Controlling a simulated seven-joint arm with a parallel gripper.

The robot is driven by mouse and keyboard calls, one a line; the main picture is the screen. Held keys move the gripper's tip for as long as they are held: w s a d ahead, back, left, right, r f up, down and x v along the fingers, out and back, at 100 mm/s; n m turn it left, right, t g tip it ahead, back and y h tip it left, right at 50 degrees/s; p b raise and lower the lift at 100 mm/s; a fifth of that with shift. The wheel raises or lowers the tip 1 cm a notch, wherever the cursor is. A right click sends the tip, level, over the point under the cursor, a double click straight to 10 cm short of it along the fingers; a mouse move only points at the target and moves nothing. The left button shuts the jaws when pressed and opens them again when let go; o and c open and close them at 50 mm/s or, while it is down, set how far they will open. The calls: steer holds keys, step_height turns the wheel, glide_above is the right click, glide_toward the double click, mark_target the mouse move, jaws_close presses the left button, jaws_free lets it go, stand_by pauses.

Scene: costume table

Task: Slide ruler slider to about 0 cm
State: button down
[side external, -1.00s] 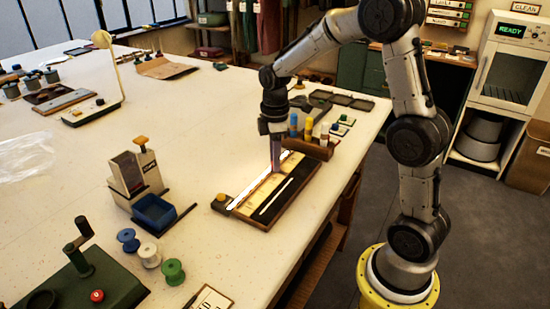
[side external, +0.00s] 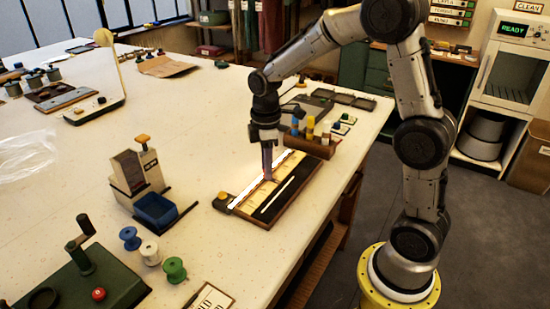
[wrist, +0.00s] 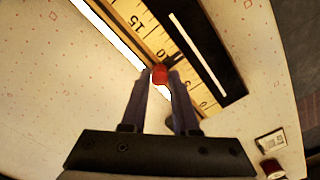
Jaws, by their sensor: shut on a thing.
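The ruler (wrist: 148,30) is a pale yellow strip on a dark board (side external: 274,212), with 15 near the top and 0 at the lower right in the wrist view. The red slider (wrist: 160,73) sits at the ruler's edge, partway along between 15 and 0, apparently near the 10 mark. My gripper (wrist: 161,82) is shut on the slider, with a fingertip on each side of it. In the side view my gripper (side external: 268,178) points down onto the board around mid-length; the slider is hidden there.
A wooden rack of bottles (side external: 312,145) stands close behind the board. A grey dispenser with a blue bin (side external: 155,211) is at left, with several thread spools (side external: 150,253) in front. The table's right edge is near the board.

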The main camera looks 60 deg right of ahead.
steer(key=a, duration=1.1)
steer(key=c, duration=0.7)
jaws_free()
steer(key=shift+o, duration=0.2)
step_height(320, 180, up, 14)
